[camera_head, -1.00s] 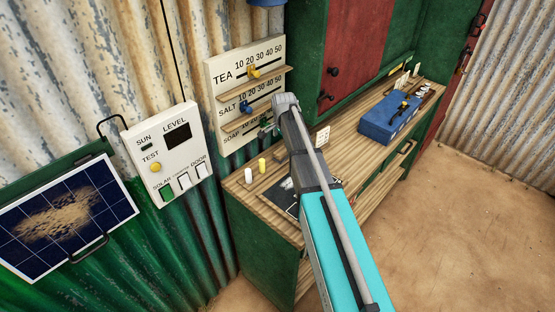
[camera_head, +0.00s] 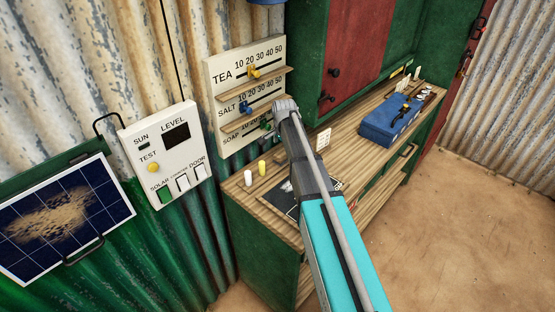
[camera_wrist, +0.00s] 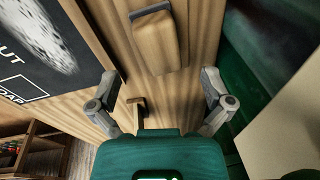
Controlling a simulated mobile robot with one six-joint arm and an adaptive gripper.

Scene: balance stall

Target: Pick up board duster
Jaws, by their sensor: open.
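The board duster (camera_wrist: 157,42) is a pale wooden block with a dark grey pad along its far end. In the wrist view it lies at the top middle, on the wooden counter (camera_wrist: 195,95). My gripper (camera_wrist: 160,82) is open and empty. Its two fingers stand apart, left and right of the duster's line, with the duster a little beyond the fingertips. I see no contact. In the head view my arm hides the duster and most of the gripper.
A chalkboard slate (camera_wrist: 45,45) lies left of the duster. White and yellow chalks (camera_head: 262,167) stand on the counter near the wall. The tea, salt and soap slider board (camera_head: 240,95) hangs close behind. A blue box (camera_head: 390,122) stands farther right.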

